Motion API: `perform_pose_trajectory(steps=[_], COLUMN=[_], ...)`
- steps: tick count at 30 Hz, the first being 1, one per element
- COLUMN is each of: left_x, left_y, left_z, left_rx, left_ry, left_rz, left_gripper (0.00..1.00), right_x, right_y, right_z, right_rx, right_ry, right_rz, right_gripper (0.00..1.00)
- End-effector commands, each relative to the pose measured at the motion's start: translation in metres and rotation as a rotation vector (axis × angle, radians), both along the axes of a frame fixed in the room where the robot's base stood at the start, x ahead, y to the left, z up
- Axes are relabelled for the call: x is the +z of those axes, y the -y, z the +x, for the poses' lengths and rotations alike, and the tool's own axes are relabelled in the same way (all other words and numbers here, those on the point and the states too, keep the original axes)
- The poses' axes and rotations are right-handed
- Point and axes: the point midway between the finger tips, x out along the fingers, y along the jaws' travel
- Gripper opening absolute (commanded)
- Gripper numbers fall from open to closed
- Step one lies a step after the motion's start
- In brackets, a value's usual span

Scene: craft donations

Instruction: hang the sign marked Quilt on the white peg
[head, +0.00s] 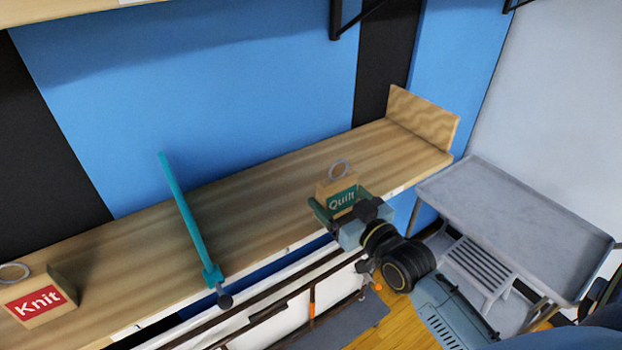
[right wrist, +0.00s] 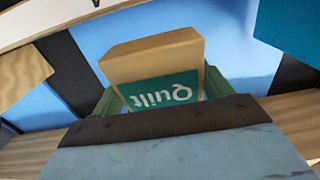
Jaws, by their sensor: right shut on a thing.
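The Quilt sign (head: 342,198) is a tan block with a teal label and a grey ring on top. It is at the right part of the wooden shelf, by its front edge. My right gripper (head: 338,207) is shut on it, with the green fingers at the block's sides. In the right wrist view the Quilt sign (right wrist: 155,70) sits between the fingers, its lettering upside down. I cannot tell whether its base touches the shelf. I see no white peg in these views. My left gripper is not in view.
The Knit sign (head: 40,302), with a red label and ring, stands at the shelf's left. A teal bar (head: 188,218) crosses the wooden shelf (head: 265,192). A wooden end board (head: 422,118) closes its right end. A grey table (head: 520,205) stands at right.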

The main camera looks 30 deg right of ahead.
Motion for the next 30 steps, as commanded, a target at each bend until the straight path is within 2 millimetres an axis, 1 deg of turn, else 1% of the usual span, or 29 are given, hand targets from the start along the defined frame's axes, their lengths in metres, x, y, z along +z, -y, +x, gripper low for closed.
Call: perform_pose_trajectory(steps=[2,6,12,15,19,30], left_x=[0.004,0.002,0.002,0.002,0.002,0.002], left_y=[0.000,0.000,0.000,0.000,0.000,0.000], left_z=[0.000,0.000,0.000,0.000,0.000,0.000], left_rx=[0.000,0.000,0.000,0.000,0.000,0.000], left_ry=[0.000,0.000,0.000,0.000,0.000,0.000], left_rz=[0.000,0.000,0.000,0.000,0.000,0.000], left_gripper=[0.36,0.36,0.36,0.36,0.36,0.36], right_x=[0.002,0.000,0.000,0.000,0.001,0.001], right_y=[0.001,0.002,0.004,0.005,0.005,0.005], right_z=[-0.011,-0.028,-0.051,-0.059,-0.063,-0.063], right_rx=[0.001,0.000,0.000,0.000,0.000,0.000], right_ry=[0.000,0.000,-0.001,0.001,0.002,0.002], right_rz=[0.000,-0.001,-0.001,-0.001,-0.001,-0.001], right_gripper=[0.58,0.58,0.58,0.58,0.58,0.58])
